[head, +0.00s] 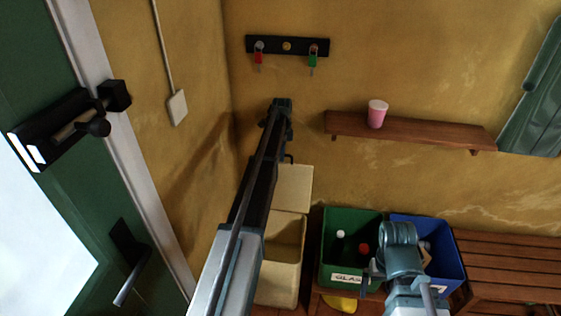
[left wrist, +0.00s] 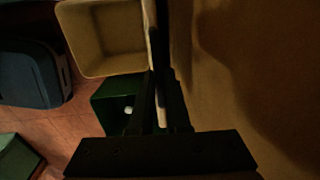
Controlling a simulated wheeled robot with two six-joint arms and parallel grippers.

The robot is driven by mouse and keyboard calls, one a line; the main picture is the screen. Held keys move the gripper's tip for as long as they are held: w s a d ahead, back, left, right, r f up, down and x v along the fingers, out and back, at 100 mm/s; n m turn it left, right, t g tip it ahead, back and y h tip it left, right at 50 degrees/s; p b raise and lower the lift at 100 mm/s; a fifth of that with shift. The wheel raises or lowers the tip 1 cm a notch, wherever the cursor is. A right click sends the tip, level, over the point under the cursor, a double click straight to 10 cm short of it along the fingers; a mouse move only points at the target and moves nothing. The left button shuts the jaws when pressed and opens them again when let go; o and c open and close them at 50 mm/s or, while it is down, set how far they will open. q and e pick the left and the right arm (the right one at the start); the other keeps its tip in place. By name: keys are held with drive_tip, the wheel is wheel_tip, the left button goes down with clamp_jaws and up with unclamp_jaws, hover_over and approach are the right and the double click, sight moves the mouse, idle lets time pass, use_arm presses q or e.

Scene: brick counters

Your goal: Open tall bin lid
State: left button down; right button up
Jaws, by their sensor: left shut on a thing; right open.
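The tall beige bin (head: 286,272) stands below the wall at the lower centre, with its mouth uncovered. Its beige lid (head: 294,186) stands raised behind the opening, against the wall side. My left arm crosses in front of the bin's left part and hides some of it and the lid. In the left wrist view, my left gripper (left wrist: 160,110) is shut on the lid (left wrist: 153,45), seen nearly edge-on; the open bin (left wrist: 105,72) shows beside it. My right gripper (head: 398,245) is open, in front of the green and blue bins, away from the tall bin.
A green bin (head: 330,225) holding bottles and a blue bin (head: 452,255) stand right of the tall bin. A slatted wooden bench (head: 510,265) is at the right. A shelf (head: 430,133) with a pink cup (head: 377,114) is above. A green door (head: 80,190) is left.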

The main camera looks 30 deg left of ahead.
use_arm(q)
drive_tip(key=shift+w+a, duration=0.15)
drive_tip(key=shift+w, duration=0.45)
drive_tip(key=c, duration=0.9)
unclamp_jaws()
drive_tip(key=r+p, duration=0.9)
drive_tip(key=s+r+p, duration=0.1)
drive_tip(key=r+p, duration=0.3)
drive_tip(key=shift+r+p, duration=0.35)
drive_tip(key=shift+p, duration=0.05)
